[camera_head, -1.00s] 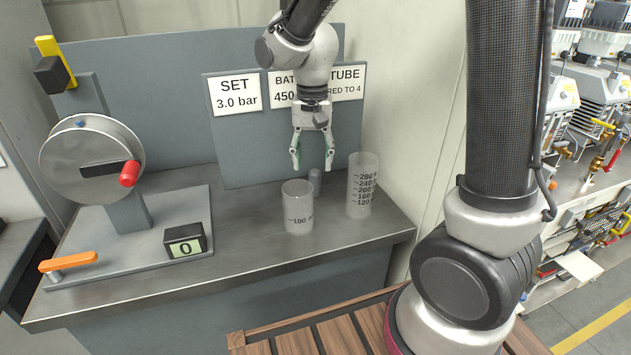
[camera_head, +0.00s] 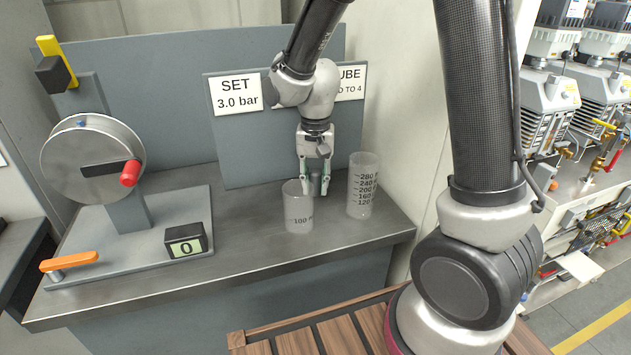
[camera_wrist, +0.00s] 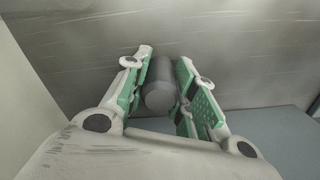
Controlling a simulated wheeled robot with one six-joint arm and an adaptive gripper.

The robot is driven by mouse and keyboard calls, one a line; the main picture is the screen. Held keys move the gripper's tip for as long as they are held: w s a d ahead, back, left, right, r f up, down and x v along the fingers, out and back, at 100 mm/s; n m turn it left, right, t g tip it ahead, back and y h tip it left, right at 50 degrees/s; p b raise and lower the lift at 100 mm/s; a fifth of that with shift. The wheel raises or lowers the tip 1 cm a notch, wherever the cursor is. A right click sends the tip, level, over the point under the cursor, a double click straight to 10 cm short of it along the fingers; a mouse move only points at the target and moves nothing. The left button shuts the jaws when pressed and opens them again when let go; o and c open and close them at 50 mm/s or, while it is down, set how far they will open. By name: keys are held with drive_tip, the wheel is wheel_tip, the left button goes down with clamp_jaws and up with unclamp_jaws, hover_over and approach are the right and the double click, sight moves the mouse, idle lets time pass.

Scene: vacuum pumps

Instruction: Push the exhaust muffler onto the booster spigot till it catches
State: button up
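A small plain grey cylinder (camera_head: 315,184), apparently the exhaust muffler, stands upright on the metal bench between and behind two clear measuring cylinders. My gripper (camera_head: 314,187) points down over it, with one finger on each side. In the wrist view the cylinder (camera_wrist: 160,86) sits between the green-padded fingers (camera_wrist: 164,62). The fingers are close to its sides, and a narrow gap seems to show, so I see no firm hold. The fingers hide part of it in the head view. I cannot pick out the booster spigot in either view.
The short measuring cylinder (camera_head: 298,208) is close in front and left of my gripper, the taller one (camera_head: 362,186) to its right. A crank-wheel rig (camera_head: 93,158) and a counter box (camera_head: 186,241) occupy the left bench. Pumps (camera_head: 520,112) stand at far right.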

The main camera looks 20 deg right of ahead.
sight(315, 171)
wheel_tip(315, 171, up, 10)
drive_tip(key=shift+r, duration=0.1)
idle(0.5)
drive_tip(key=shift+o, duration=1.2)
clamp_jaws()
